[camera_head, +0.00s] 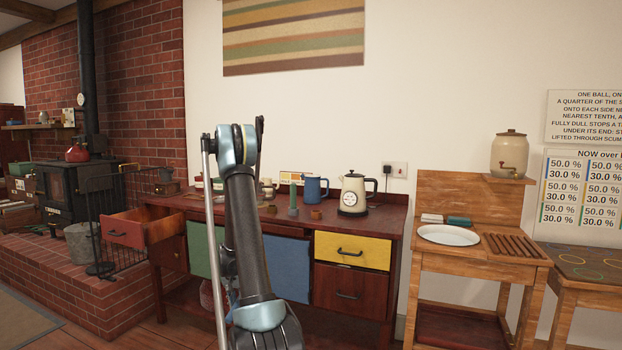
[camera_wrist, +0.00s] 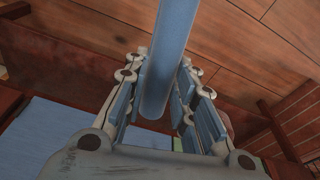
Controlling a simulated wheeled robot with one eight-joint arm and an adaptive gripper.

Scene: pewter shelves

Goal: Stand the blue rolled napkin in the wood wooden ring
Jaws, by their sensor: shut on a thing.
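In the wrist view, my gripper (camera_wrist: 164,72) is shut on a long blue roll, the rolled napkin (camera_wrist: 168,45), which lies between the two fingers and runs out of the top of the picture. In the head view my arm hides the gripper and the napkin. Small ring-like pieces stand on the dark red desk (camera_head: 378,222): a brown wooden one (camera_head: 315,214) to the right of a green upright cylinder (camera_head: 293,200), and a darker one (camera_head: 271,209) to its left. I cannot tell for certain which is the wood ring.
A blue mug (camera_head: 316,188) and a cream coffee pot (camera_head: 353,196) stand at the desk's back. A red drawer (camera_head: 122,232) sticks out open at the left. A wooden washstand (camera_head: 470,262) with a white basin (camera_head: 448,235) stands to the right.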

